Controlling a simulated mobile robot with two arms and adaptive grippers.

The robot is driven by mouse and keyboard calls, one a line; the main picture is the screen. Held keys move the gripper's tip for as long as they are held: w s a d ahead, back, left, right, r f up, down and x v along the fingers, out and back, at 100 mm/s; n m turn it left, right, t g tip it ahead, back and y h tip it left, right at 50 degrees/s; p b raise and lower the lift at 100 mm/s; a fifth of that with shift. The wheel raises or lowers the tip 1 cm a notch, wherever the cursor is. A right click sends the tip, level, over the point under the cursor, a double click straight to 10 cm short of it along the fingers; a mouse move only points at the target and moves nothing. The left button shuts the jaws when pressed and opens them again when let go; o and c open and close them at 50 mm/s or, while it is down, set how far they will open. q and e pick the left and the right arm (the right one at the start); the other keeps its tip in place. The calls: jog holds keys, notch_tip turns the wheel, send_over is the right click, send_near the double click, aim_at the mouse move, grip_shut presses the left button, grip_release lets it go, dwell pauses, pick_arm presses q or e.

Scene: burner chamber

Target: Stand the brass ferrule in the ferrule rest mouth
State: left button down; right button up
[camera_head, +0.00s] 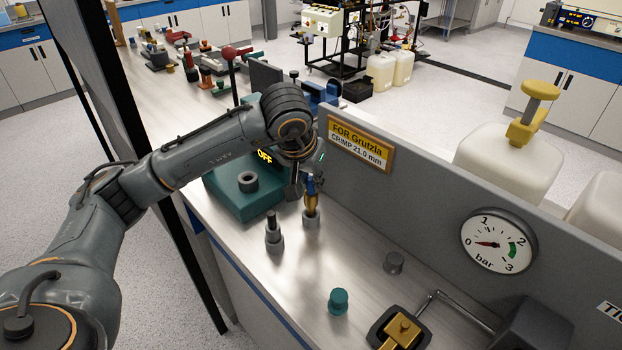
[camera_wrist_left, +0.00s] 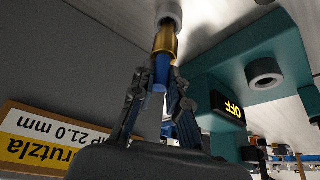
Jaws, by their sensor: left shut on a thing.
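The brass ferrule (camera_head: 311,202) is upright, with a blue part above it. It also shows in the wrist view (camera_wrist_left: 164,38). My left gripper (camera_head: 312,181) is shut on it from above, its fingers around the blue upper part in the wrist view (camera_wrist_left: 160,78). The ferrule rest (camera_head: 312,220) is a short grey cylinder on the bench, directly under the ferrule. In the wrist view the ferrule's lower end meets the rest's mouth (camera_wrist_left: 169,14). I cannot tell how deep it sits in it. My right gripper is not in view.
A grey holder (camera_head: 274,243) with a dark rod stands close at the left. A teal unit (camera_head: 247,203) with an OFF display is behind it. A grey panel (camera_head: 400,185) rises at the right.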

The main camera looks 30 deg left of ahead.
pick_arm(q)
jog(key=shift+f+b, duration=1.25)
jog(key=shift+f, duration=0.2)
